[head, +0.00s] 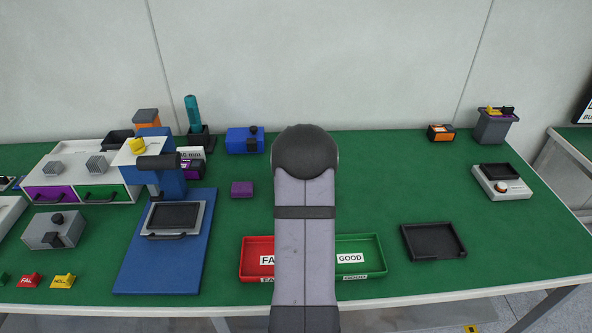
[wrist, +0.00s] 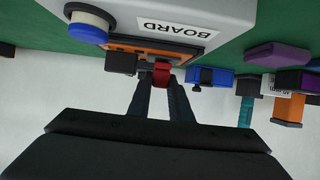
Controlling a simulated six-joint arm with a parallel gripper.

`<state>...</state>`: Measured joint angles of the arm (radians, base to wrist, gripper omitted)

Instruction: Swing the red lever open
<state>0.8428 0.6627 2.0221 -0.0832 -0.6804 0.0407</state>
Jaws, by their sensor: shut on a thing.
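The red lever (wrist: 161,73) shows as a small red piece in the wrist view, beside an orange and dark panel (wrist: 150,48). My gripper (wrist: 166,82) is shut on the red lever, with one dark finger on each side of it. The fingers cover part of the lever, so I cannot tell its full shape or angle. In the head view my own arm fills the middle, and neither the lever nor my gripper shows there.
In the wrist view, a pale box labelled BOARD (wrist: 175,29) with a blue round button (wrist: 87,28) is close by. A black block (wrist: 121,62) sits left of the lever, a blue block (wrist: 207,77) right.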

